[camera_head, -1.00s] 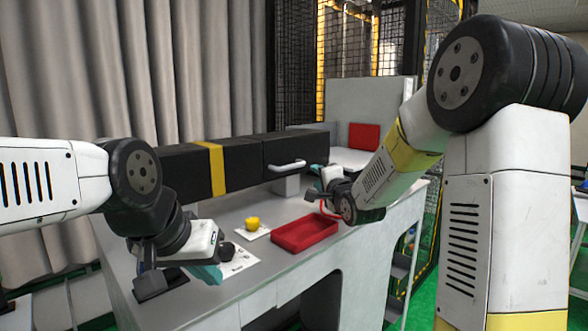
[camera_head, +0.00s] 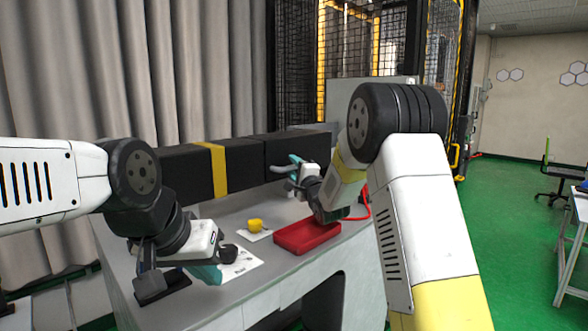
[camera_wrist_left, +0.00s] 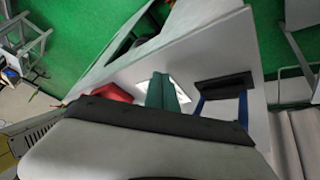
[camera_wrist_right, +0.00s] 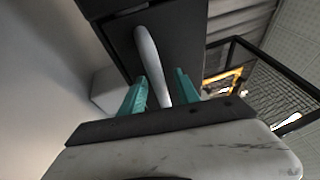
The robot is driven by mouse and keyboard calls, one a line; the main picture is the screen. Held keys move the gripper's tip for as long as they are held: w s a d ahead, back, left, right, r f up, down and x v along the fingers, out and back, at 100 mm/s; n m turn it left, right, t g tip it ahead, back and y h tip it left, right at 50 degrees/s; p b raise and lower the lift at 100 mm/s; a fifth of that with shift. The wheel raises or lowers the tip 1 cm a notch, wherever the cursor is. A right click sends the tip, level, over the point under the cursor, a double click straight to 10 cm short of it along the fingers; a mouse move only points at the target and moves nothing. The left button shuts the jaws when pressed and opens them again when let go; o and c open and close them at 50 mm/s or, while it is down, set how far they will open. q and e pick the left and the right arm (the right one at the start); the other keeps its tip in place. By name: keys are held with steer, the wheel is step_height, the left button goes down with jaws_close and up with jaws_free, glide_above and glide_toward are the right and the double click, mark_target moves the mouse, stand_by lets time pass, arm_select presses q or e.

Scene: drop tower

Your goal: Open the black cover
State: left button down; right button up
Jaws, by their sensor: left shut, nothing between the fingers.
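The black cover (camera_head: 243,160) is a long black box with a yellow band, lying across the back of the desk. Its pale curved handle (camera_wrist_right: 151,58) stands out from the black face (camera_wrist_right: 184,38) in the right wrist view. My right gripper (camera_head: 289,170) is at the cover's right end. Its teal fingers (camera_wrist_right: 160,88) are open, with the handle running between them; I cannot tell if they touch it. My left gripper (camera_head: 206,273) is low over the desk's left front, away from the cover. Its teal fingers (camera_wrist_left: 162,90) are together and empty.
A red tray (camera_head: 305,238) sits on the grey desk below my right arm. A small yellow object (camera_head: 255,225) stands on a white card left of it. Another white card (camera_head: 240,262) lies beside my left gripper. Black mesh fencing (camera_head: 295,75) stands behind.

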jaws_close()
stand_by(1.4)
